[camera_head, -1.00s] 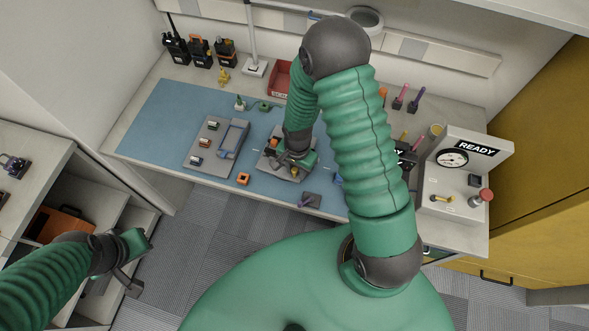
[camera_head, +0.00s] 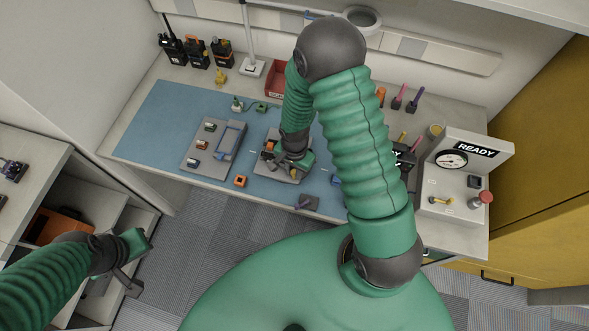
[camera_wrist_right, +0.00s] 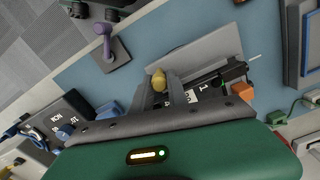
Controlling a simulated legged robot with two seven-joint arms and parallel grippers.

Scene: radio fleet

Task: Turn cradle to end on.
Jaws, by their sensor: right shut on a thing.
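The cradle is a grey plate (camera_head: 270,166) on the blue mat, partly hidden under my right gripper (camera_head: 290,162). Its flat grey surface also shows in the right wrist view (camera_wrist_right: 208,58), with a black part marked "1" (camera_wrist_right: 210,84) and an orange piece (camera_wrist_right: 242,91) beside it. In that view the right gripper's fingers (camera_wrist_right: 160,88) are closed around a yellow knob (camera_wrist_right: 158,78) at the cradle. Whether the knob is fixed to the plate is hidden. My left gripper (camera_head: 138,264) is open and empty, away from the bench at lower left.
A second grey tray (camera_head: 222,158) lies to the left on the blue mat (camera_head: 165,125). The gauge station (camera_head: 455,190) stands at right. The mat's left part is clear.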

